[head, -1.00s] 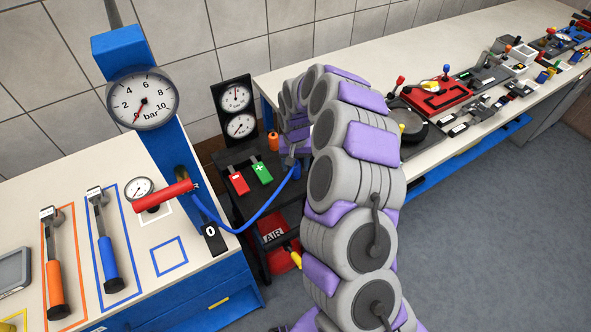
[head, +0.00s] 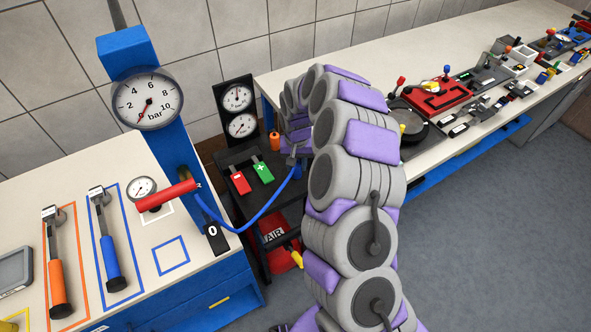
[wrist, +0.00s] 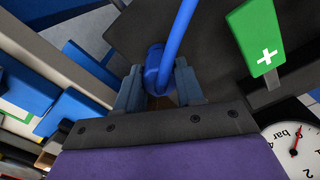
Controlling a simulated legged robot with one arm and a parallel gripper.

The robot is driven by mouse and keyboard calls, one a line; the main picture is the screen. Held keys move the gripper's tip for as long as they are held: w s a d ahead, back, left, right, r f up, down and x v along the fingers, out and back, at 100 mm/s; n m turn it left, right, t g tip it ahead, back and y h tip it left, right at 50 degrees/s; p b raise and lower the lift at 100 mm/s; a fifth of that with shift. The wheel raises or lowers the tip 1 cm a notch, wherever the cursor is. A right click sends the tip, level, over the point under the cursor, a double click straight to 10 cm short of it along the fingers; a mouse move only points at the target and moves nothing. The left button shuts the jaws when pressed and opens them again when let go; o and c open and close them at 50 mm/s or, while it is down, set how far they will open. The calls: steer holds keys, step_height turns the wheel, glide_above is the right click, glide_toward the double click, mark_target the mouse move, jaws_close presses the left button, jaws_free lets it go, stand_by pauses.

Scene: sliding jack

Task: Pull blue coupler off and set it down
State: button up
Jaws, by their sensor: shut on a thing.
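My gripper (wrist: 157,88) is shut on the blue coupler (wrist: 154,65), which sits between the two jaws in the wrist view. The blue hose (wrist: 182,32) runs from it up out of the picture. The hose (head: 257,217) hangs in a loop from there to the blue column by the red cylinder (head: 167,195). Whether the coupler touches anything below it is hidden.
The black cart (head: 236,208) carries a red block (head: 240,183), a green plus block (head: 262,172) and two gauges. A blue square outline (head: 170,255) on the left bench (head: 140,275) is empty. Orange and blue tools lie left of it. My arm covers the middle.

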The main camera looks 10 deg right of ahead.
jaws_close()
steer(key=shift+d+r+p, duration=0.1)
steer(key=shift+r+p, duration=0.3)
steer(key=shift+r, duration=0.25)
stand_by(0.7)
steer(key=shift+r+p, duration=0.7)
steer(key=shift+r, duration=0.8)
steer(key=s+r+n, duration=0.2)
steer(key=s+r, duration=0.4)
steer(key=r, duration=0.1)
steer(key=shift+r, duration=0.4)
